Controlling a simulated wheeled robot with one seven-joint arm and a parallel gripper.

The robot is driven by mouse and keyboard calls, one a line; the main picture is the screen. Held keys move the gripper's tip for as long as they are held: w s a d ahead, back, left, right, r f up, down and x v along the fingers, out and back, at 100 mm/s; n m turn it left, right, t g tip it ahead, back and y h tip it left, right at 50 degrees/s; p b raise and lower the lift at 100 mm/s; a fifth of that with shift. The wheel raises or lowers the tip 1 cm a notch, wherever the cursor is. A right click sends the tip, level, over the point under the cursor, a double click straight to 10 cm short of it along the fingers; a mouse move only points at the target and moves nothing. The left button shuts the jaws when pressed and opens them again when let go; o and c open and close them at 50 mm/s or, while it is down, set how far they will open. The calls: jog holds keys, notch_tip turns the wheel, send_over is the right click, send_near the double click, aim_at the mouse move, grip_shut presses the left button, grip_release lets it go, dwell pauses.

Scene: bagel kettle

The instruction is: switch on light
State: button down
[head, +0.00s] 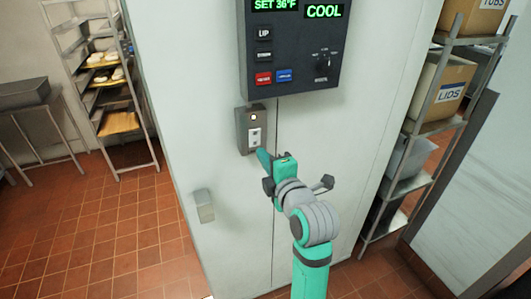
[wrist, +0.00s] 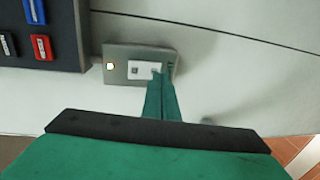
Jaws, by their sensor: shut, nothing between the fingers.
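A small grey light switch box (head: 250,130) is mounted on the pale wall panel, below the dark control panel. It has a light plate with small squares and a round, whitish lit spot near its top. In the wrist view the switch box (wrist: 122,68) lies just ahead of my fingers, with the bright spot at its left end. My gripper (head: 262,156) is shut and empty. Its green fingertips (wrist: 157,78) overlap the lower part of the switch plate in the wrist view. I cannot tell whether they touch it.
A dark control panel (head: 290,45) with a "COOL" display, buttons and a knob is directly above the switch. A shelf rack with boxes (head: 440,90) stands right, a tray rack (head: 112,85) left. Tiled floor (head: 100,240) is open at left.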

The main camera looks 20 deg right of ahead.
jog(key=s+f, duration=0.1)
jog(key=s, duration=1)
jog(key=shift+d+f, duration=0.2)
jog(key=shift+d, duration=0.1)
